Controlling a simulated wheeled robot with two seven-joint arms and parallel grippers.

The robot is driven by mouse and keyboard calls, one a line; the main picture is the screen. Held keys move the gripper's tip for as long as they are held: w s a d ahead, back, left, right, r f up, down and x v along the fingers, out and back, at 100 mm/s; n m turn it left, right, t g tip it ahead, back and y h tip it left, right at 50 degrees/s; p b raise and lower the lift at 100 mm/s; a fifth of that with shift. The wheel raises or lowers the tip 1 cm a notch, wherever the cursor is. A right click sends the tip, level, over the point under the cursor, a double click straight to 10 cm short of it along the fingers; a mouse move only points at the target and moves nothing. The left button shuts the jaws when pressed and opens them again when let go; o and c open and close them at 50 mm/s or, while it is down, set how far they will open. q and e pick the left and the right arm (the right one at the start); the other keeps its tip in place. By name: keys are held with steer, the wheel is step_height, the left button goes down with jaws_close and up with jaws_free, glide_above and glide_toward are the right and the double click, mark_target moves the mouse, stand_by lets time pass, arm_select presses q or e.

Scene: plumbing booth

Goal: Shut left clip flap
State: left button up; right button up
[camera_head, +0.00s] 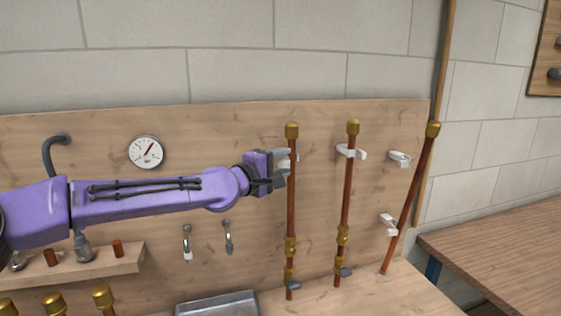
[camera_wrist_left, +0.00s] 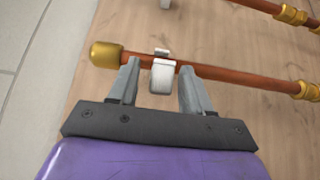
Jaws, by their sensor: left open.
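The left copper pipe (camera_head: 291,210) stands upright against the wooden board with a brass cap on top. Its white clip shows only as a sliver (camera_head: 294,157) in the head view, mostly hidden by my left gripper (camera_head: 288,163). In the left wrist view the clip's white flap (camera_wrist_left: 162,76) sticks out from the pipe (camera_wrist_left: 225,76) toward me. My left gripper (camera_wrist_left: 156,82) is open, with one finger on each side of the flap and the tips close to the pipe. I cannot tell whether they touch it. My right gripper is not in view.
A middle pipe (camera_head: 347,200) with a white clip (camera_head: 351,152) stands to the right. A third pipe (camera_head: 408,200) leans beside two white clips (camera_head: 399,158) (camera_head: 388,223). A gauge (camera_head: 146,152) is on the board, and a metal tray (camera_head: 218,305) lies below.

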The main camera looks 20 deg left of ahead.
arm_select(q)
steer(key=shift+s+d, duration=0.1)
steer(key=shift+c, duration=1.2)
steer(key=shift+w+f, duration=0.1)
steer(key=shift+w, duration=0.15)
jaws_close()
